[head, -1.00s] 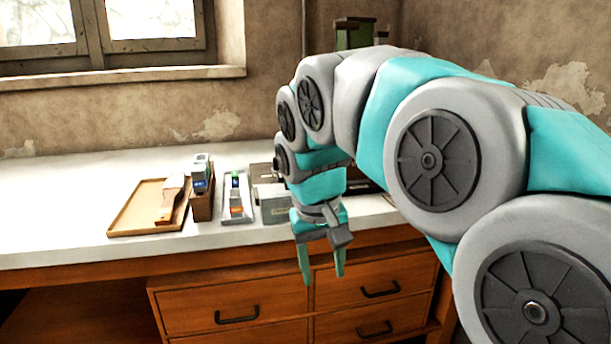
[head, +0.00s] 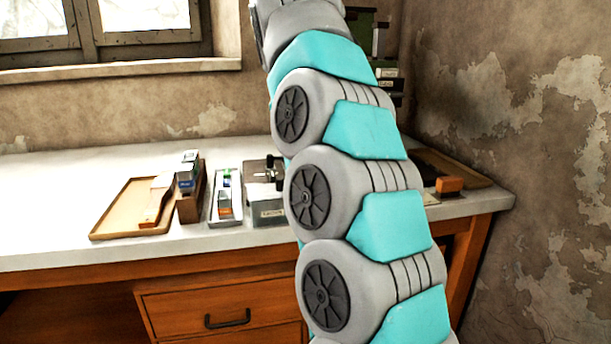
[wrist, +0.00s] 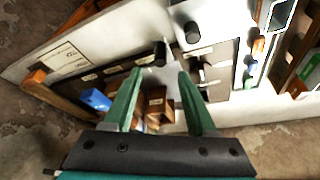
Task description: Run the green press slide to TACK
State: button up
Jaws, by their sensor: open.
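A dark green upright block, perhaps part of the green press (head: 362,38), stands at the back of the bench, mostly hidden behind my arm in the head view. I cannot make out a handwheel, and the TACK mark is not readable. Just beyond the fingertips is a black knob (wrist: 160,53). A dark strip with small white labels (wrist: 88,77) runs to the left; its lettering is too small to read.
Left of my arm are a grey box (head: 268,212), a narrow tray (head: 213,215), a brown holder (head: 190,210) and a tan tray (head: 110,218) with a brush. An orange block (head: 449,184) lies at the right. The bench's left side is clear.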

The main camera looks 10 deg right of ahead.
jog(key=shift+x, duration=3.85)
grip_shut()
